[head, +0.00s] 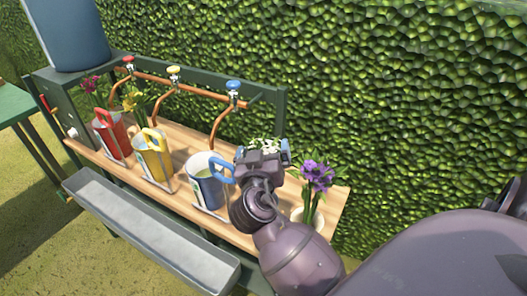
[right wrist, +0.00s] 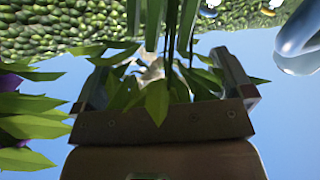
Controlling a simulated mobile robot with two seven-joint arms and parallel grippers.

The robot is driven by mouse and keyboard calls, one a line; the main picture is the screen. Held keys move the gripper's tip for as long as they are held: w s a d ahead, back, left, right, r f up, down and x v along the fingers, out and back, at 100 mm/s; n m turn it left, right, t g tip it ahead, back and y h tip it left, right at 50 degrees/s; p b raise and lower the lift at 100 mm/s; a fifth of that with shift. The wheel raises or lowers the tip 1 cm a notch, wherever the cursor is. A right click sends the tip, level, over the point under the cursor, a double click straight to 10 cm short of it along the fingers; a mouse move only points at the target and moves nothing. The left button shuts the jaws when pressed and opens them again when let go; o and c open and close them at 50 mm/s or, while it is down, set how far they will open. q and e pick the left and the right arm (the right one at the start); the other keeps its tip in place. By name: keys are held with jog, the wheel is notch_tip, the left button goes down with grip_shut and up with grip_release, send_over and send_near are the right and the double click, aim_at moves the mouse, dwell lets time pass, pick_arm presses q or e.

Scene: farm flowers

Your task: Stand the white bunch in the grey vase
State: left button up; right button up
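The white bunch (head: 266,144) shows its small white flowers just behind my right gripper (head: 262,151) in the head view, at the back of the bench. In the right wrist view, its green stems and leaves (right wrist: 157,100) are between the widely spaced fingers of the right gripper (right wrist: 167,78). The gripper looks open around them, with gaps at the sides. What holds the lower stems is hidden. I cannot make out a clearly grey vase; my right arm covers part of the bench. My left gripper is not in view.
Purple flowers (head: 317,174) stand in a pale pot (head: 298,215) right of my arm. A blue jug (head: 206,188), a yellow jug (head: 153,160) and a red jug (head: 111,136) line the bench under copper taps. A grey trough (head: 150,232) runs along the front.

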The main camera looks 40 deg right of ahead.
jog(key=shift+s+a+f, duration=0.1)
jog(key=shift+s+a, duration=0.2)
jog(key=v, duration=1)
jog(key=shift+b, duration=0.35)
jog(key=shift+w, duration=0.1)
dwell(0.4)
